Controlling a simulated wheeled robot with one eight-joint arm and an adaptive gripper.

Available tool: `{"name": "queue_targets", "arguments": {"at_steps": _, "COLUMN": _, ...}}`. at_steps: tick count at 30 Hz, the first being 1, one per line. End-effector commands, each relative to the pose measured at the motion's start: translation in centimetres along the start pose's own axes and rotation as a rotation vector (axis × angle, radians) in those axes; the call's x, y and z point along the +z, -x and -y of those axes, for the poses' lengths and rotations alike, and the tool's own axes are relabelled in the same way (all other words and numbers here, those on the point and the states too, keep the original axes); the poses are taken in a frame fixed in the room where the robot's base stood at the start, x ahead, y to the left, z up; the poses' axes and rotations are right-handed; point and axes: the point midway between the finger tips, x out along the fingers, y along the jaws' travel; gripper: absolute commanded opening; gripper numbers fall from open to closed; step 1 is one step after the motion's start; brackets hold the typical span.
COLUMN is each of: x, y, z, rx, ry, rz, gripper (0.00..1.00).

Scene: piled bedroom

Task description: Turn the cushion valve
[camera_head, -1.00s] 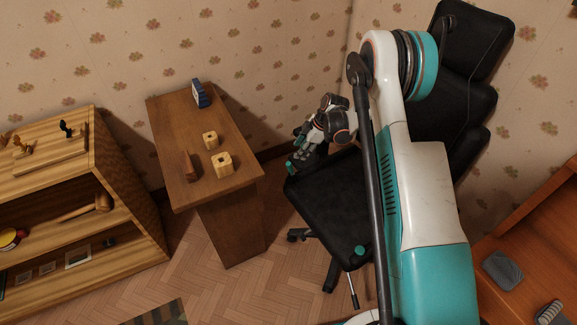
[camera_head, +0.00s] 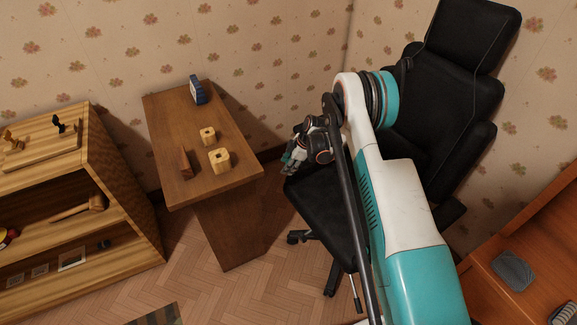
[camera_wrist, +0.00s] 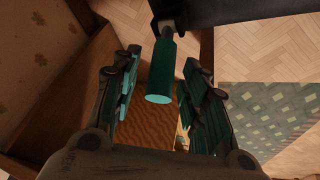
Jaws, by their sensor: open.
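A teal cylindrical knob (camera_wrist: 161,78) on a grey stem shows in the wrist view, its pale round end facing the camera. It looks like the valve, reaching down from a dark edge that looks like the chair seat (camera_wrist: 250,10). My gripper (camera_wrist: 157,98) is open, with one finger on each side of the knob in the picture. The knob appears nearer the right finger; I cannot tell whether they touch. The knob cannot be made out there.
A wooden desk (camera_head: 165,130) with several small items stands left of the gripper. A wooden shelf (camera_head: 130,190) is further left. A brown desk (camera_head: 490,290) is at the lower right. Bare floor (camera_head: 215,290) lies in front; a patterned rug (camera_wrist: 275,115) shows in the wrist view.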

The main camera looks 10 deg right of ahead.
Motion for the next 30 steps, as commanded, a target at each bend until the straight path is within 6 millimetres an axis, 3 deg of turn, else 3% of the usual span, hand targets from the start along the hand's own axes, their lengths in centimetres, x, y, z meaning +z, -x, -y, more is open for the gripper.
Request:
{"name": "queue_targets", "arguments": {"at_steps": 7, "x": -0.02, "y": -0.03, "z": -0.01, "rx": 0.000, "ry": 0.000, "rz": 0.000, "gripper": 0.41}}
{"name": "queue_targets", "arguments": {"at_steps": 13, "x": -0.01, "y": -0.02, "z": -0.01, "rx": 0.000, "ry": 0.000, "rz": 0.000, "gripper": 0.00}}
{"name": "queue_targets", "arguments": {"at_steps": 30, "x": -0.88, "y": -0.72, "z": 0.70, "rx": 0.068, "ry": 0.051, "rz": 0.125, "gripper": 0.00}}
